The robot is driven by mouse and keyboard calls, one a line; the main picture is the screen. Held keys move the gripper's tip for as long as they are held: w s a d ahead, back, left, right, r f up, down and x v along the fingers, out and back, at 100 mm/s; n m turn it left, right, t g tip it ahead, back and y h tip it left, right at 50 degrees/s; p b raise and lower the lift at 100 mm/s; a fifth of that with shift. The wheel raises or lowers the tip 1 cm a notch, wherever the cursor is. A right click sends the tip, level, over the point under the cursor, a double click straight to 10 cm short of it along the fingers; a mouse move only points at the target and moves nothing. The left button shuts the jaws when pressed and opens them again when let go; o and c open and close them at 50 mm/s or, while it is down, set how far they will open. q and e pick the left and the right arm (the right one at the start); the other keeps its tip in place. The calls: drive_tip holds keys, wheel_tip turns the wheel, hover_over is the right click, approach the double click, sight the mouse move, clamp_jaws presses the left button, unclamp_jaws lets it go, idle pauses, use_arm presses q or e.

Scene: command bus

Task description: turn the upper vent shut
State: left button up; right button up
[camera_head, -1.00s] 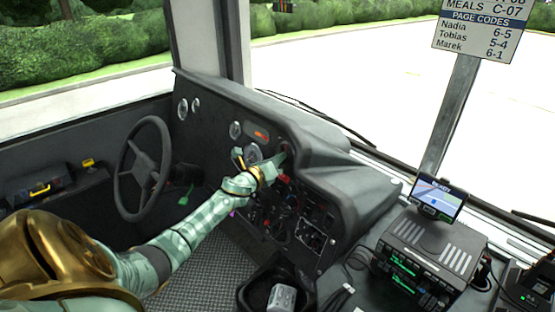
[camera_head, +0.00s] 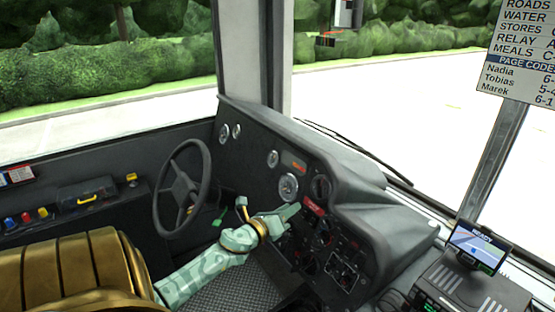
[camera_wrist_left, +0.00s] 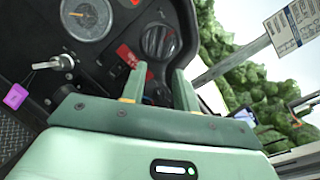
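The upper vent (camera_head: 320,187) is a round dark fitting on the dashboard, right of the large gauge. In the left wrist view, the upper vent (camera_wrist_left: 158,42) lies beyond the fingertips, with its face uncovered. The angle of its slats is too dark to read surely. A second round dark fitting (camera_head: 323,233) sits below it, past a red label. My left gripper (camera_head: 294,212) is below and left of the upper vent, apart from it. In the left wrist view its two fingers (camera_wrist_left: 157,75) stand apart with nothing held between them. My right gripper is not in view.
The steering wheel (camera_head: 182,188) stands left of my left forearm.

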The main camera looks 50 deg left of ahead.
use_arm(q)
drive_tip(key=shift+s+d, duration=0.15)
drive_tip(key=shift+s, duration=0.9)
drive_tip(key=shift+s+d, duration=0.1)
drive_tip(key=shift+s, duration=0.95)
